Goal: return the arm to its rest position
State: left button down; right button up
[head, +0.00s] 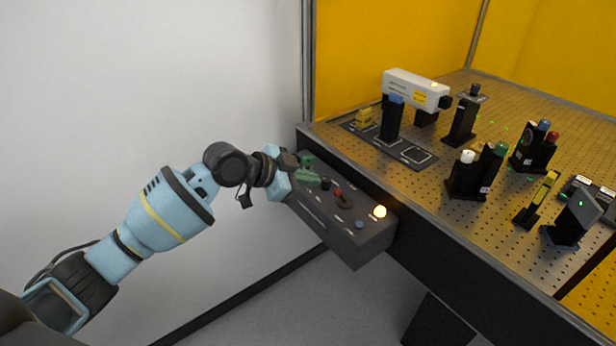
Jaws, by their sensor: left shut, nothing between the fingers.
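My left arm (165,212) is light blue with a yellow band and reaches in from the lower left. My left gripper (307,172) has green fingers and is shut and empty. It is at the left end of a dark control box (345,225) on the side of the optical table. The fingers are over the box's top panel; I cannot tell whether they touch it. The panel part beneath the gripper is hidden. My right gripper is not in view.
The perforated table (440,235) holds a white laser housing (414,90) and several black optic mounts. Yellow panels (390,40) stand behind. Open floor lies below.

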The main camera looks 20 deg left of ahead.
pick_arm(q)
jog(key=s+d+f+n+t+y, duration=0.1)
jog(key=s+f+n, duration=0.2)
jog(key=s+f, duration=0.65)
jog(key=s+f+n+y, duration=0.1)
jog(key=s+f+n, duration=0.35)
jog(key=f, duration=0.85)
jog(key=s+a+f+n+y, duration=0.1)
jog(key=s+a+f, duration=0.1)
jog(key=s, duration=0.7)
jog(key=s+a+f+n+y, duration=0.1)
jog(key=s+f, duration=0.3)
jog(key=s, duration=0.5)
jog(key=s+a+f+n+y, duration=0.2)
jog(key=s+a+f+y, duration=0.1)
jog(key=s, duration=0.6)
jog(key=shift+a+f, duration=0.15)
jog(key=shift+f, duration=0.25)
